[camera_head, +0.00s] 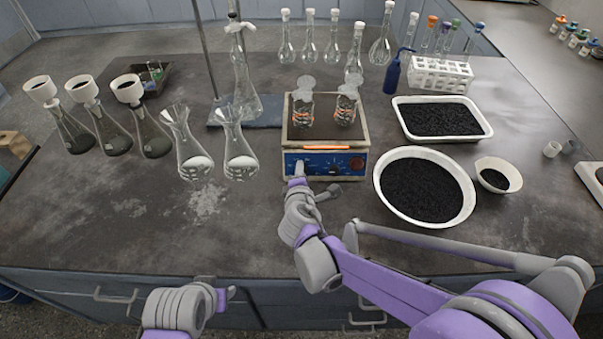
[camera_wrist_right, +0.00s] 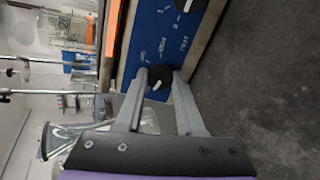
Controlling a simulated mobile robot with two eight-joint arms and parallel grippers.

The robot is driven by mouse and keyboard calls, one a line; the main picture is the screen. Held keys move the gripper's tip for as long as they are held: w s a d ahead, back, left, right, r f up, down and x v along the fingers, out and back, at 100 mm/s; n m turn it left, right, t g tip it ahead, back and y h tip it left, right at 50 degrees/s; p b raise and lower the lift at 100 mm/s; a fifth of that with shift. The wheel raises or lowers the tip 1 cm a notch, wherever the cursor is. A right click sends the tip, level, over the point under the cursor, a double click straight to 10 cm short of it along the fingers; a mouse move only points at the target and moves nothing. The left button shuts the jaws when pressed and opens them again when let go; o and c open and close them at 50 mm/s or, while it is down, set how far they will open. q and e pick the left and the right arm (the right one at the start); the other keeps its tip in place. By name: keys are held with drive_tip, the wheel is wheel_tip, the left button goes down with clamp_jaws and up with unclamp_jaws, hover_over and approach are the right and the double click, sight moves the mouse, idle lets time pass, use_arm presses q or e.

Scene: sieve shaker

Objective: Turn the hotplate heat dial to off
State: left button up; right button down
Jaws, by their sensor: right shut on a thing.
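The hotplate (camera_head: 325,133) stands mid-table with a blue front panel (camera_head: 318,160) facing me. In the right wrist view, a round black dial (camera_wrist_right: 160,77) with a white mark sits on the blue panel (camera_wrist_right: 150,40). My right gripper (camera_head: 298,172) reaches the left part of the panel. In the wrist view, its two fingers (camera_wrist_right: 160,85) are closed around that dial. Its label is too small to read. Another black dial (camera_wrist_right: 187,9) shows at the top edge. My left gripper (camera_head: 230,292) is low at the table's front edge, too small to judge.
A white tray (camera_head: 490,131) lies behind the bowl. The table in front of the hotplate is bare apart from my arm.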

idle(0.4)
drive_tip(key=c, duration=0.5)
unclamp_jaws()
drive_tip(key=shift+s, duration=0.1)
drive_tip(key=p+v, duration=0.1)
drive_tip(key=v, duration=0.9)
drive_tip(key=shift+s+r, duration=0.1)
drive_tip(key=shift+s, duration=0.25)
